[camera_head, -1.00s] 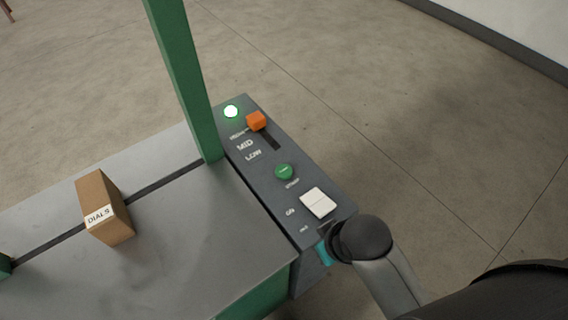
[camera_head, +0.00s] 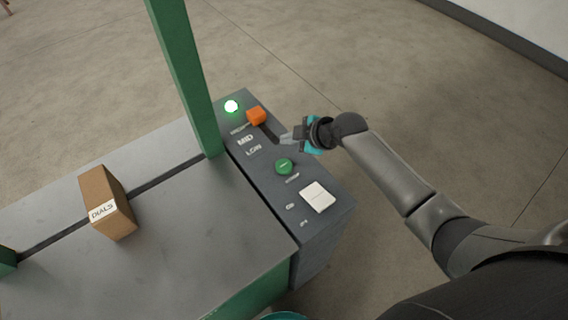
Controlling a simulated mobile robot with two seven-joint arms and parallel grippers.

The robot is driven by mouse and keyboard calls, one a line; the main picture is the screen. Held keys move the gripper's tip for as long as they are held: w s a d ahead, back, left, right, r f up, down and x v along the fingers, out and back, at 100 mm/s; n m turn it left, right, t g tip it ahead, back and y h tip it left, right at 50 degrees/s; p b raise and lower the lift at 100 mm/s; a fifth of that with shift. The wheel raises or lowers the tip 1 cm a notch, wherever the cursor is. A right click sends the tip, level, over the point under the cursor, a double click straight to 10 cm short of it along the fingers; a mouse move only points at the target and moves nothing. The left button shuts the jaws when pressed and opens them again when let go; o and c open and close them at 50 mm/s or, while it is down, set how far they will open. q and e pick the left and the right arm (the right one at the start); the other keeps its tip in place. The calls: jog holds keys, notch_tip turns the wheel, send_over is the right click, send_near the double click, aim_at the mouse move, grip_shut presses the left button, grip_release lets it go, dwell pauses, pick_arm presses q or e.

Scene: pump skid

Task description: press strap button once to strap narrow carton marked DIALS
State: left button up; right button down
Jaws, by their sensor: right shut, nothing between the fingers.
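The narrow carton marked DIALS (camera_head: 106,200) stands on the grey table top, across the dark slot between the green posts. The green strap button (camera_head: 284,166) is on the grey control panel (camera_head: 325,228) at the table's right side. My right gripper (camera_head: 287,138) is shut and empty, above the panel just beyond the strap button and apart from it as far as I can tell. My left gripper is not in view; a bit of teal at the bottom edge is too small to tell.
The panel also carries an orange slider (camera_head: 256,116) at the far end of its slot, near the HIGH end, a lit lamp (camera_head: 231,106) and a white rocker switch (camera_head: 318,196). A green post (camera_head: 186,80) rises beside the panel. The floor to the right is clear.

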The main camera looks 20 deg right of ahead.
aim_at(288, 166)
jog(key=shift+w+d, duration=0.1)
jog(key=shift+w, duration=0.1)
jog(key=shift+f, duration=0.1)
notch_tip(288, 166, down, 9)
jog(key=b, duration=0.8)
jog(key=shift+r, duration=0.2)
jog(key=shift+f, duration=0.1)
dwell(1.7)
jog(key=shift+f+b, duration=0.3)
jog(key=shift+f+b, duration=0.5)
jog(key=shift+f, duration=0.05)
dwell(0.6)
dwell(0.4)
jog(key=shift+r+p, duration=0.9)
jog(key=shift+r, duration=0.05)
